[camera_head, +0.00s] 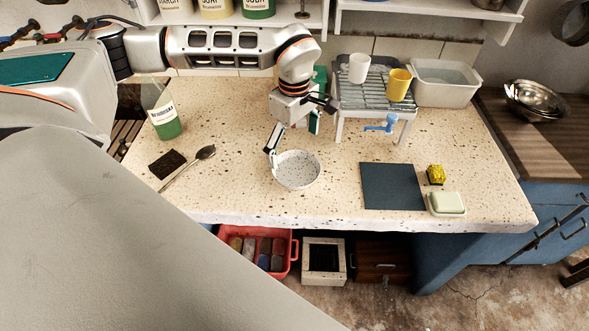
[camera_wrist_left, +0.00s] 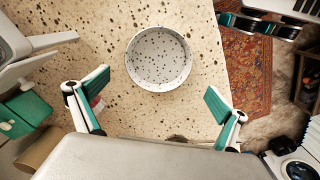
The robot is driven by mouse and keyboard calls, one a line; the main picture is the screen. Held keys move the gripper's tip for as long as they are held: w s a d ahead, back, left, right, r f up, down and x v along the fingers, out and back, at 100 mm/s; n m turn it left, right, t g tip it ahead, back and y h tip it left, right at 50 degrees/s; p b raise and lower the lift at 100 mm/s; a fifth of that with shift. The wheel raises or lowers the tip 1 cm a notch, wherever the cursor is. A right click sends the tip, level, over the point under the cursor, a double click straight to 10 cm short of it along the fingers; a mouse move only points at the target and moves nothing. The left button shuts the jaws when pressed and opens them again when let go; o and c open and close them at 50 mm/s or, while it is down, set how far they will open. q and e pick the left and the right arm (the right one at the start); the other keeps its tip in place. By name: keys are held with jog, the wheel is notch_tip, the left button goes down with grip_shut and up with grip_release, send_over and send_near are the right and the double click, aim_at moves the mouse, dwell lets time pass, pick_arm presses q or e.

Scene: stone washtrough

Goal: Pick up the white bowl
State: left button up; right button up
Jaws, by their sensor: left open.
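The white speckled bowl (camera_head: 297,170) sits upright on the counter near its front edge. It also shows in the left wrist view (camera_wrist_left: 158,58), apart from the fingers. My left gripper (camera_head: 293,136) is open and empty. In the head view it hangs above and just behind the bowl, with one finger overlapping the bowl's left rim; I cannot tell whether they touch. In the left wrist view the two spread fingers of my left gripper (camera_wrist_left: 157,104) lie below the bowl in the picture. A dark and teal part at that view's top right looks like my right gripper (camera_wrist_left: 262,24), only partly shown.
A dark mat (camera_head: 391,187), yellow sponge (camera_head: 435,174) and soap dish (camera_head: 446,204) lie right of the bowl. Behind stands a rack (camera_head: 378,101) with a white cup (camera_head: 358,68) and yellow cup (camera_head: 398,85).

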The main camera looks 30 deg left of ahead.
aim_at(296, 172)
pick_arm(q)
jog(key=f, duration=0.7)
jog(key=shift+w+d, duration=0.2)
jog(key=shift+d, duration=0.05)
jog(key=c, duration=1)
